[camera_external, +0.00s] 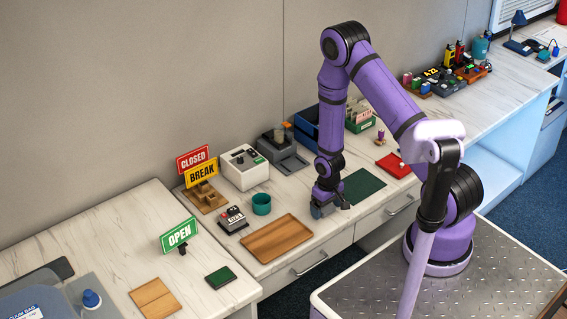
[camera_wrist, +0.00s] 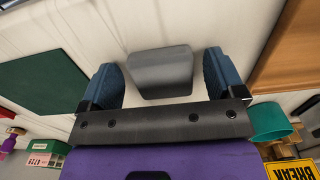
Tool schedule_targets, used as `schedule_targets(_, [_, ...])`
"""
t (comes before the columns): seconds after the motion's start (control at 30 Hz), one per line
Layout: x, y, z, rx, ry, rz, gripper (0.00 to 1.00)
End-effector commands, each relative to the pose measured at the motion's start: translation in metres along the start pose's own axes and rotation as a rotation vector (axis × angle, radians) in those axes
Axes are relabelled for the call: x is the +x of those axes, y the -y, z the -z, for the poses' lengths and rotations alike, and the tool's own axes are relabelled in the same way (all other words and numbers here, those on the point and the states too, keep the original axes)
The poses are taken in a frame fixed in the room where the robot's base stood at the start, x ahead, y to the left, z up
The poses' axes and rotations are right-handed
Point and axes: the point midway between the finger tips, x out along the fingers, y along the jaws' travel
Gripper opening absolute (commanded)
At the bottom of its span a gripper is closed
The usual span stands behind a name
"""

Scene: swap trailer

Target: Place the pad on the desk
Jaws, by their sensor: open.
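My gripper (camera_external: 326,209) is low over the desk (camera_external: 268,212), between a wooden tray and a dark green mat. In the wrist view its two blue fingers (camera_wrist: 162,82) are open, one on each side of a grey block (camera_wrist: 160,70), which may be the pad. The left finger is close to the block; a narrow gap shows at the right. I cannot tell if either touches. The block is mostly hidden by my gripper in the external view. A small dark green pad-like item (camera_external: 220,276) lies on the nearer left desk.
The wooden tray (camera_external: 277,238) is left of my gripper and the dark green mat (camera_external: 362,186) is right. A teal cup (camera_external: 261,204), a stamp device (camera_external: 233,219) and sign stands (camera_external: 201,175) stand on the left. A red pad-like item (camera_external: 394,166) lies farther right.

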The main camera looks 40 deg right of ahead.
Motion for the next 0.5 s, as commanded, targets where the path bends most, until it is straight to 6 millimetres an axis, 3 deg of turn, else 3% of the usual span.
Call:
schedule_targets(0.27, [-0.012, 0.0, 0.001, 0.0, -0.003, 0.0, 0.88])
schedule_targets(0.5, [-0.051, 0.0, 0.001, 0.001, -0.005, 0.0, 0.88])
